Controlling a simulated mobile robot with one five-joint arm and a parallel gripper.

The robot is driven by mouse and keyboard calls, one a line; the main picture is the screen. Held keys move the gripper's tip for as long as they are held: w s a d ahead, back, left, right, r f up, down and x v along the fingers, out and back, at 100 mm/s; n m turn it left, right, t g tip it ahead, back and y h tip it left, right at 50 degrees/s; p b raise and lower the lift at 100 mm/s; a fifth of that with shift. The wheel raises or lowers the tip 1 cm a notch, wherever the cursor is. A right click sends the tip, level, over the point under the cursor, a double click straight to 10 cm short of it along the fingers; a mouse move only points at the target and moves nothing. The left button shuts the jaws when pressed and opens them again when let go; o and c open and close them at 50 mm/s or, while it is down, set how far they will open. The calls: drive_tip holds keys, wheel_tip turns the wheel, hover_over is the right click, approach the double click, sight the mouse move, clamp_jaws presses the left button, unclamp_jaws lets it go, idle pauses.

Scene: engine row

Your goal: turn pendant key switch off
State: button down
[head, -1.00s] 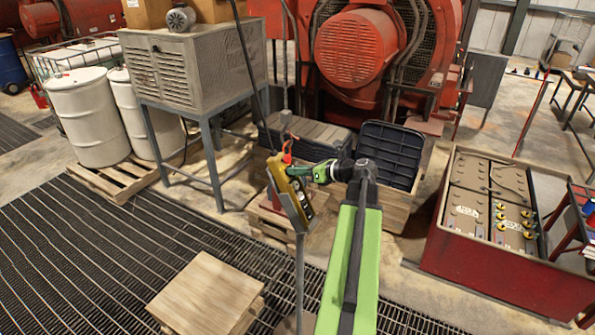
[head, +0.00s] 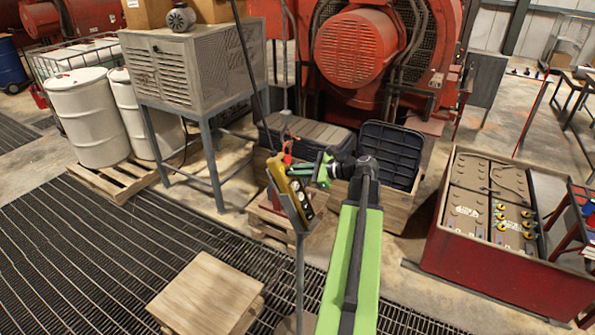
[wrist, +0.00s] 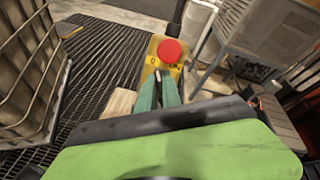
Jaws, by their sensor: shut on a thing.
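The yellow pendant (head: 289,192) stands tilted on a thin grey post in the head view. Its face shows close up in the wrist view (wrist: 155,50), with a large red button (wrist: 172,51) and small dark marks below it. My gripper (head: 304,170) is at the upper right side of the pendant in the head view. In the wrist view its two green fingers (wrist: 158,84) reach the pendant face just below the red button, shut on the key switch (wrist: 156,76). The fingers hide most of the switch, so its exact angle cannot be told.
A wooden block (head: 205,293) sits on the floor grating at the lower left. A red battery box (head: 505,265) is at the right. A grey cabinet on legs (head: 195,65) stands at the back left.

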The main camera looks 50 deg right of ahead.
drive_tip(key=shift+n, duration=0.3)
drive_tip(key=c, duration=1.5)
unclamp_jaws()
drive_tip(key=p+v, duration=0.6)
drive_tip(key=v, duration=1.1)
drive_tip(key=shift+s+d, duration=0.15)
